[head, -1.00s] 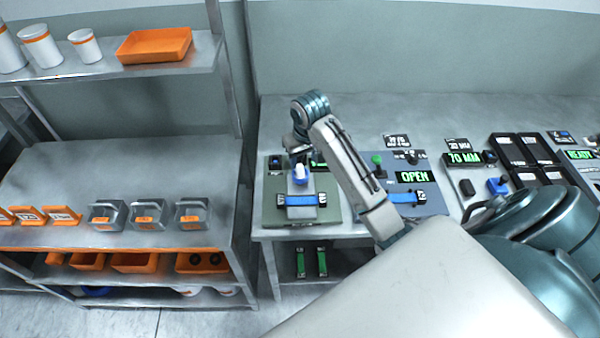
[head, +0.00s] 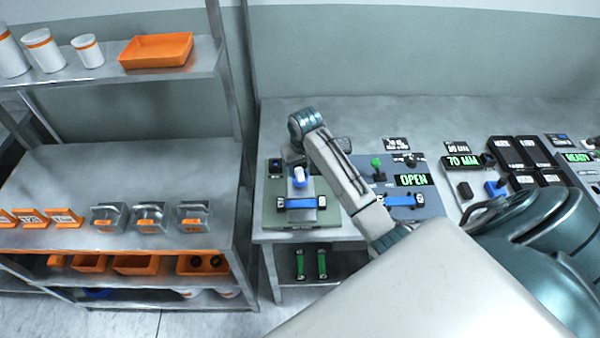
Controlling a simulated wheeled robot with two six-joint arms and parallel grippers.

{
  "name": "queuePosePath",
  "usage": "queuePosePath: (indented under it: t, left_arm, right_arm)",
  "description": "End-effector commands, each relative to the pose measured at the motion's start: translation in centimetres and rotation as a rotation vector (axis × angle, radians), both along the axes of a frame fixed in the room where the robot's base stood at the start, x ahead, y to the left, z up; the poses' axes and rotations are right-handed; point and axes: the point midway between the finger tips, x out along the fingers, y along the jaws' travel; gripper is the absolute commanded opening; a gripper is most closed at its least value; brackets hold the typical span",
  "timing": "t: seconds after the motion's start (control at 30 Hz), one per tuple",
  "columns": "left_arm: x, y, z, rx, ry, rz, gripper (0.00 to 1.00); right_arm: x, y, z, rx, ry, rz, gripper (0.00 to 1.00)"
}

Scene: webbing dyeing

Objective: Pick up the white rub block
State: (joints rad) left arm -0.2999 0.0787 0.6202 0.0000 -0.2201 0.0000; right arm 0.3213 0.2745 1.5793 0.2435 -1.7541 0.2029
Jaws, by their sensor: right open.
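The white rub block (head: 299,174) is a small pale piece with blue at its lower end, on the grey-green station (head: 332,213) at the left end of the bench. My right gripper (head: 294,162) hangs just above and behind it, pointing down from the bent arm. It is open; its fingertips are small and partly hidden, so I cannot tell whether they touch the block. My left gripper is not in view.
A blue strap (head: 301,203) lies across the station in front of the block. To the right is a blue-grey panel (head: 432,207) with a green-topped lever (head: 376,163) and an OPEN display. A metal shelf (head: 130,178) stands left.

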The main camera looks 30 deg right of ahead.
Motion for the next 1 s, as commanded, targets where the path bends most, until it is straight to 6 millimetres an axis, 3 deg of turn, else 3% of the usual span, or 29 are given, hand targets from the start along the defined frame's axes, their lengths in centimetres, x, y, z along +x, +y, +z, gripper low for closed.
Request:
queuePosePath:
  t: [0.13, 0.37, 0.6, 0.63, 0.87, 1.0]
  left_arm:
    - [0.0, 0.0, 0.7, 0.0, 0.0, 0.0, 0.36]
    - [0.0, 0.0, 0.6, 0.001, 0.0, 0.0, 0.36]
    - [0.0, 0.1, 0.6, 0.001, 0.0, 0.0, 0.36]
    - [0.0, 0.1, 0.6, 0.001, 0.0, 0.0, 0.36]
    - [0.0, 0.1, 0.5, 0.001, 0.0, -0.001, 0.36]
    - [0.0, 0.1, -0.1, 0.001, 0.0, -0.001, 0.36]
  right_arm:
    - [0.2, 0.0, -1.4, 0.002, 0.002, -0.001, 0.47]
    - [0.2, 0.0, -1.6, 0.0, -0.001, 0.0, 0.47]
    - [0.2, 0.0, -1.6, 0.0, -0.001, 0.0, 0.02]
    - [0.2, 0.0, -1.6, 0.0, -0.001, 0.0, 0.0]
    - [0.3, -0.1, -1.5, 0.0, -0.002, 0.0, 0.0]
    - [0.4, -0.1, -0.5, -0.001, -0.005, 0.0, 0.0]
